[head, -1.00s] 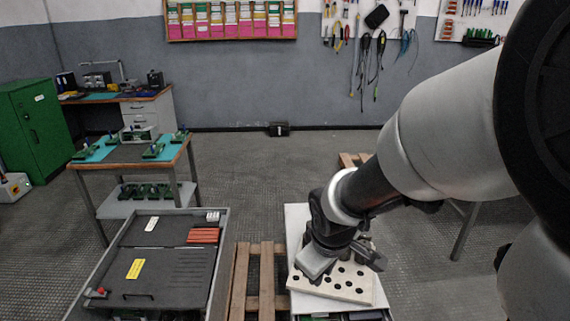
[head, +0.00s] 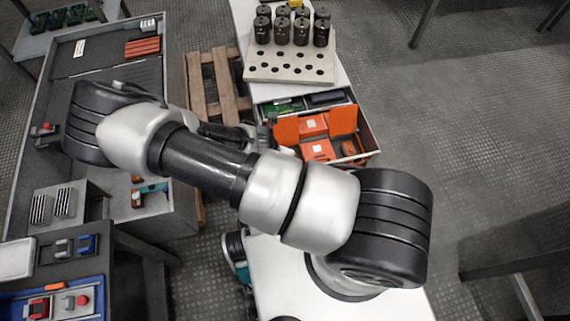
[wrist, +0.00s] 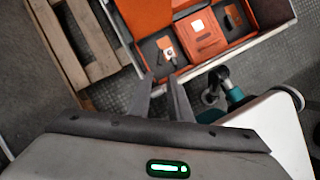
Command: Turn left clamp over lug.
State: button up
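My gripper (wrist: 162,80) shows in the wrist view with its two dark fingers apart and nothing between them. In the head view my gripper (head: 262,134) is partly hidden by my own arm, left of an open drawer (head: 371,143). I cannot make out the left clamp or the lug in either view.
The drawer holds orange cases (head: 313,125); its orange contents also show in the wrist view (wrist: 205,38). A beige holed block (head: 290,68) bears several dark cylinders (head: 281,30). A wooden pallet (head: 222,85) lies left. A tool bench (head: 60,270) is at the lower left.

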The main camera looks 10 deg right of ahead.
jog(key=b+x, duration=0.5)
jog(key=x, duration=1.2)
jog(key=shift+f+b, duration=0.25)
jog(key=shift+b, duration=0.05)
grip_shut()
